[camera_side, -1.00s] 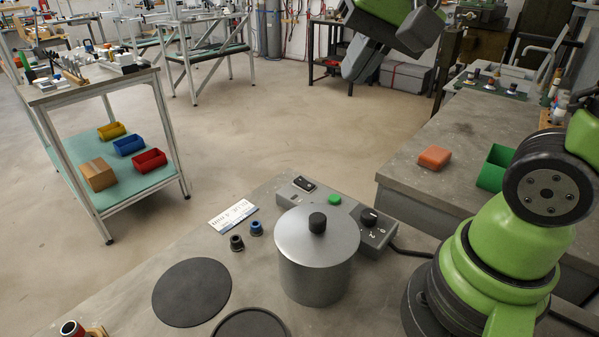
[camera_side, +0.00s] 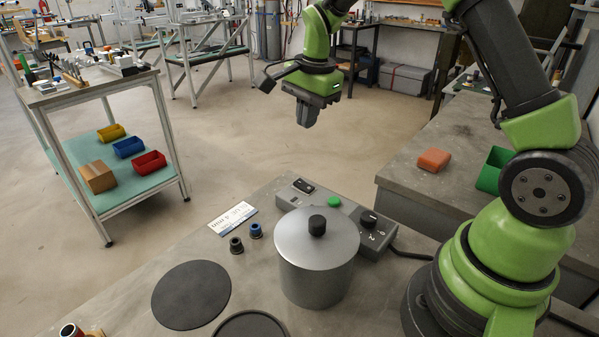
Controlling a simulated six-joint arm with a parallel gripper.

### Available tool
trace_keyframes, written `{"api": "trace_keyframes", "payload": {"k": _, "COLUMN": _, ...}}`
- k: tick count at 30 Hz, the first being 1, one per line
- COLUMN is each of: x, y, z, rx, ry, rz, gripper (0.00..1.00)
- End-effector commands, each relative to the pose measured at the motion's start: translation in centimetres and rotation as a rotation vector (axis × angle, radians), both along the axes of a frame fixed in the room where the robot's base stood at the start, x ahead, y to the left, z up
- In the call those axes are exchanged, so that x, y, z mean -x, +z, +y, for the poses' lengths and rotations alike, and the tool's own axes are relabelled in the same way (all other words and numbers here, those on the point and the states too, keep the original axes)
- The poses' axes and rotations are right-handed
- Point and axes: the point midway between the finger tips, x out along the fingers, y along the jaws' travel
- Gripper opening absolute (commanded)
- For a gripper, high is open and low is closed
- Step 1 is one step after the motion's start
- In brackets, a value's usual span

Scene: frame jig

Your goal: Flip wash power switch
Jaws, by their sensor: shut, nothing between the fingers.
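A grey control box (camera_side: 288,200) lies on the bench behind the metal pot. At its left end is a black rocker switch (camera_side: 303,186), then a green button (camera_side: 334,202). At its right end is a black knob (camera_side: 368,219) with number marks. The grey cylindrical pot (camera_side: 316,262) with a black lid knob hides part of the box. My gripper (camera_side: 307,121) is shut and empty. It hangs in the air above the rocker switch in the picture, pointing down and clear of the box. Which way the rocker is set is too small to tell.
A black and a blue small cap (camera_side: 256,230) and a printed card (camera_side: 233,217) lie left of the box. A dark round mat (camera_side: 192,294) lies at front left. An orange block (camera_side: 434,159) and a green bin (camera_side: 493,170) sit on the right bench.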

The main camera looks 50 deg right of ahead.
Motion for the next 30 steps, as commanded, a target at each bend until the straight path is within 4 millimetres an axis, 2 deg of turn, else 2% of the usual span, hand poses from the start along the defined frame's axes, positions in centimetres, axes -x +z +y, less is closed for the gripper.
{"api": "trace_keyframes", "payload": {"k": 7, "x": 0.0, "y": -0.1, "z": 0.0, "rx": 0.0, "ry": 0.002, "rz": 0.0, "gripper": 0.0}}
{"api": "trace_keyframes", "payload": {"k": 11, "x": -0.1, "y": -1.1, "z": 0.0, "rx": -0.002, "ry": 0.003, "rz": 0.004, "gripper": 0.0}}
{"api": "trace_keyframes", "payload": {"k": 14, "x": -0.2, "y": -2.7, "z": 0.1, "rx": 0.0, "ry": 0.005, "rz": 0.006, "gripper": 0.0}}
{"api": "trace_keyframes", "payload": {"k": 24, "x": -1.2, "y": -9.8, "z": 0.1, "rx": -0.001, "ry": 0.004, "rz": 0.006, "gripper": 0.0}}
{"api": "trace_keyframes", "payload": {"k": 30, "x": -1.7, "y": -12.7, "z": 0.1, "rx": 0.0, "ry": 0.004, "rz": 0.001, "gripper": 0.0}}
